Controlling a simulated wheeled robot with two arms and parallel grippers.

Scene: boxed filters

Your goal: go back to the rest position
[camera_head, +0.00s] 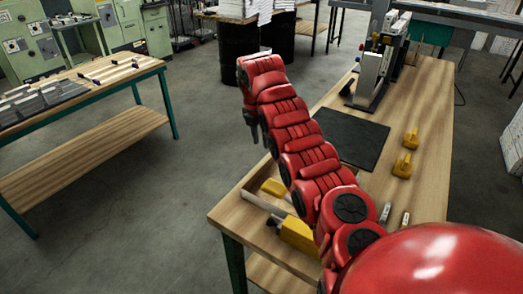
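My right arm is red and reaches from the lower right up and left across the near left edge of the wooden workbench (432,110). My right gripper (257,132) hangs at its far end, pointing down, beyond the bench's left edge and over the grey floor. It seems empty; its dark fingers are small and seen from the side, so their gap is unclear. My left gripper is not in view.
Another bench (110,75) stands left; floor between is clear.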

